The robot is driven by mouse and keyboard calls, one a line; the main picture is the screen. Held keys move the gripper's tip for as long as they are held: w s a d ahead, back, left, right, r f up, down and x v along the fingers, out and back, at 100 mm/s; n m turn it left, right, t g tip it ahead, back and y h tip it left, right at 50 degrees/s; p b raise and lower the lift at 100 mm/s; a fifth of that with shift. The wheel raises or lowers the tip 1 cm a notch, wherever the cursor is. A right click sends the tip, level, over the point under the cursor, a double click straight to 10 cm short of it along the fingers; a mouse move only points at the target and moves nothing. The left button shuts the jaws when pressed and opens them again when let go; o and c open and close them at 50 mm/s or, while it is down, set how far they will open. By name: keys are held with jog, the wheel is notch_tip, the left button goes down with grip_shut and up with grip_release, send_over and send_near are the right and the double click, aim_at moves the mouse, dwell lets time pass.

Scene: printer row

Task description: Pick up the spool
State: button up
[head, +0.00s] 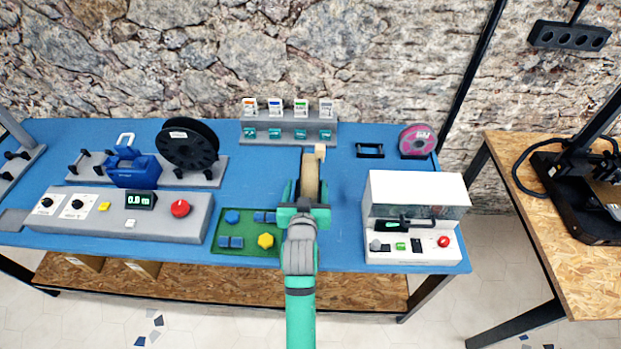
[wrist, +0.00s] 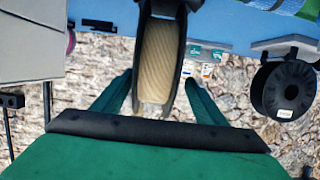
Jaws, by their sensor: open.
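A spool of tan filament with dark flanges (head: 310,172) stands upright, edge toward me, near the middle of the blue table. In the wrist view the spool (wrist: 157,55) fills the upper middle, its top cut off by the frame. My gripper (head: 307,192) is open, with one green finger on each side of the spool. In the wrist view my gripper (wrist: 158,84) shows its fingers left and right of the spool, with gaps visible. The spool's near lower part is hidden behind my gripper in the head view.
A green mat (head: 228,248) with blue and yellow parts lies left of my arm. A white machine (head: 415,195) stands close on the right. A black spool (head: 187,145) and a blue box (head: 133,171) are left, a pink spool (head: 417,141) back right. A card rack (head: 288,127) stands behind.

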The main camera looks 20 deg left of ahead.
jog(key=shift+d+x, duration=0.15)
jog(key=shift+x, duration=1.55)
jog(key=shift+d+x, duration=0.2)
jog(key=shift+x, duration=1.5)
jog(key=shift+w+r, duration=0.1)
jog(key=shift+r, duration=0.1)
jog(key=c, duration=1.5)
jog(key=shift+r, duration=0.1)
grip_shut()
jog(key=shift+r, duration=0.1)
